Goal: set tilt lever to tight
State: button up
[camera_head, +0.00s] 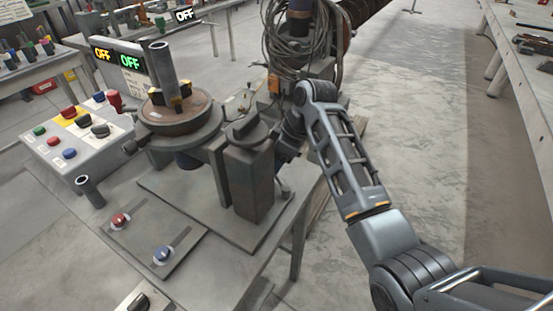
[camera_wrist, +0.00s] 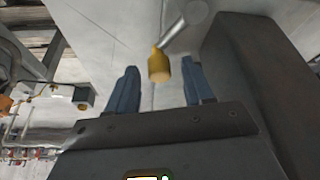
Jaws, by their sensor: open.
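A metal lever with a yellow tip (camera_wrist: 158,68) shows in the wrist view; I take it to be the tilt lever. Its rod runs up and right from the tip to a round grey end. My gripper (camera_wrist: 161,78) is open, with one blue-grey finger on each side of the yellow tip. I see a gap on both sides, and cannot tell how deep the tip sits between the fingers. In the head view my arm reaches behind the grey block of the positioner (camera_head: 250,185), which hides the gripper and the lever.
The round turntable (camera_head: 175,117) carries an upright pipe (camera_head: 162,68). A button panel (camera_head: 75,140) stands at left. A plate with red and blue knobs (camera_head: 150,240) lies in front. Coiled cables (camera_head: 300,50) hang behind. A dark block (camera_wrist: 260,80) stands close right of my gripper.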

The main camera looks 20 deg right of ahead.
jog(key=shift+c, duration=0.3)
grip_shut()
dwell(0.3)
